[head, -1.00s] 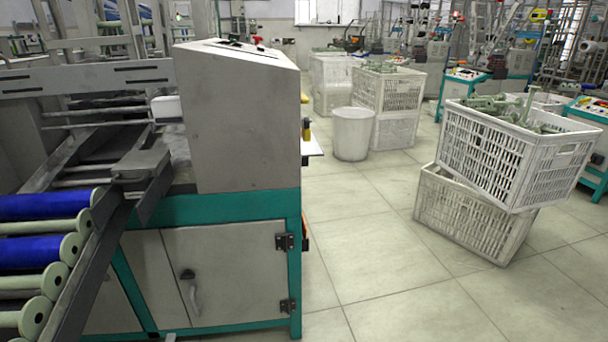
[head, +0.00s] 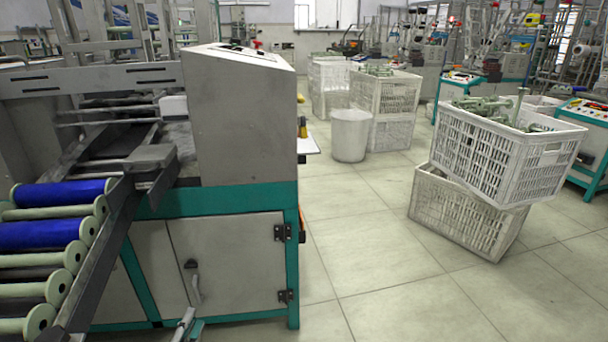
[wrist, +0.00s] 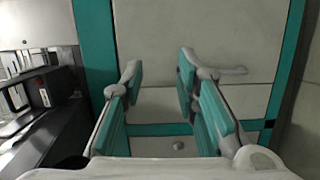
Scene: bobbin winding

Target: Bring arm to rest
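My gripper (wrist: 158,78) is open and empty in the wrist view. Its two teal-padded fingers stand apart, with only the winding machine's grey cabinet front (wrist: 150,105) behind the gap. In the head view a small part of my arm or gripper (head: 186,326) shows at the bottom edge, in front of the machine's cabinet (head: 232,262); the rest is out of frame. A cabinet door handle (head: 193,283) is close above it in the picture.
Blue-wound and bare green bobbins (head: 45,235) lie on the rack at left. Two stacked white crates (head: 465,215), the upper tilted and holding bobbins, stand at right. A white bin (head: 350,135) stands farther back. The tiled floor (head: 365,260) between is clear.

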